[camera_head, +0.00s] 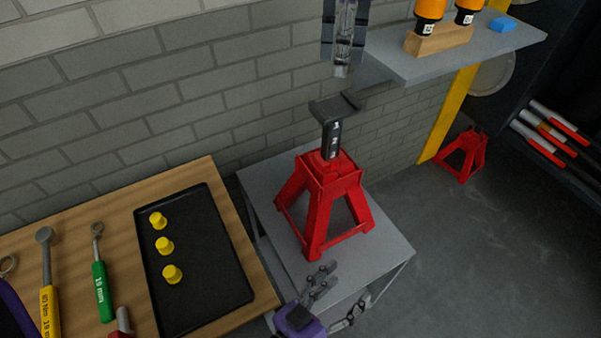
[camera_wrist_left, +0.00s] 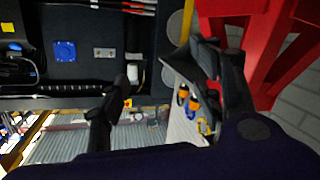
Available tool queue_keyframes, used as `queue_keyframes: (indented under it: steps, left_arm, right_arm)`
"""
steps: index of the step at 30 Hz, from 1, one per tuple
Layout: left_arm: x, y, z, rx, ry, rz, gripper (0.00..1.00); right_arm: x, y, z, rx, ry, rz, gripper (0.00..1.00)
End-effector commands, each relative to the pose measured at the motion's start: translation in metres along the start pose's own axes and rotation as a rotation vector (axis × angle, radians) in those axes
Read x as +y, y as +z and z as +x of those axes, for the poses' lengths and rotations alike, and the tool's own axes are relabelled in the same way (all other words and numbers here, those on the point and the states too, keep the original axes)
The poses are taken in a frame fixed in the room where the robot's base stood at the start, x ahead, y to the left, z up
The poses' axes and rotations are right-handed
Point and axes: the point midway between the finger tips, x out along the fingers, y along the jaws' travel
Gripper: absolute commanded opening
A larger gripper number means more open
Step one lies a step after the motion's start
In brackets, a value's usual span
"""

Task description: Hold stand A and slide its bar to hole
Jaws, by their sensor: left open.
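A red stand (camera_head: 318,200) stands upright on a grey table. I cannot see a hole. My left gripper (camera_head: 350,282) is open and empty in front of the stand's base, with its fingers spread. In the left wrist view the stand's red legs (camera_wrist_left: 268,40) fill the upper right, beside one finger. What appears to be my right gripper (camera_head: 342,71) hangs above the saddle, apart from it; its jaws are unclear.
A wooden bench (camera_head: 75,235) at left carries a black tray (camera_head: 205,240) with several yellow pieces, and tools. A grey shelf (camera_head: 400,68) with orange-topped items juts from the wall at upper right. A second red stand (camera_head: 463,155) is on the floor. The grey table (camera_head: 385,245) is clear at right.

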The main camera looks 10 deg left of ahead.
Motion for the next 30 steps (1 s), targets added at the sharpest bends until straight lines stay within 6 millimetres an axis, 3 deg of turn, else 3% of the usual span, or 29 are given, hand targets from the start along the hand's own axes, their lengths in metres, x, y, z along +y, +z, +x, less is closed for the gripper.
queue_keyframes:
  steps: [1,6,9,14,18,24,30]
  left_arm:
    - [0.005,-0.026,0.015,0.081,0.015,0.031,0.6]
    - [0.001,-0.106,0.046,0.309,0.032,0.094,0.6]
    - [-0.014,-0.136,0.058,0.37,0.082,0.111,0.6]
    - [-0.042,-0.132,0.069,0.307,0.198,0.163,0.6]
    - [-0.085,-0.134,0.075,0.228,0.264,0.227,0.6]
    - [-0.15,-0.155,0.079,0.143,0.287,0.302,0.6]
    - [-0.183,-0.172,0.08,0.107,0.281,0.331,0.6]
  right_arm:
    - [0.0,0.0,0.0,0.0,0.0,0.0,0.31]
    - [0.0,0.0,0.0,0.0,0.0,0.0,0.31]
    - [0.0,0.0,0.0,0.0,0.0,0.0,0.31]
    - [0.0,0.0,0.0,0.0,0.0,0.0,0.31]
    - [0.0,0.0,0.0,0.0,0.0,0.0,0.31]
    - [0.0,0.0,0.0,0.0,0.0,0.0,0.31]
    - [0.0,0.0,0.0,0.0,0.0,0.0,0.31]
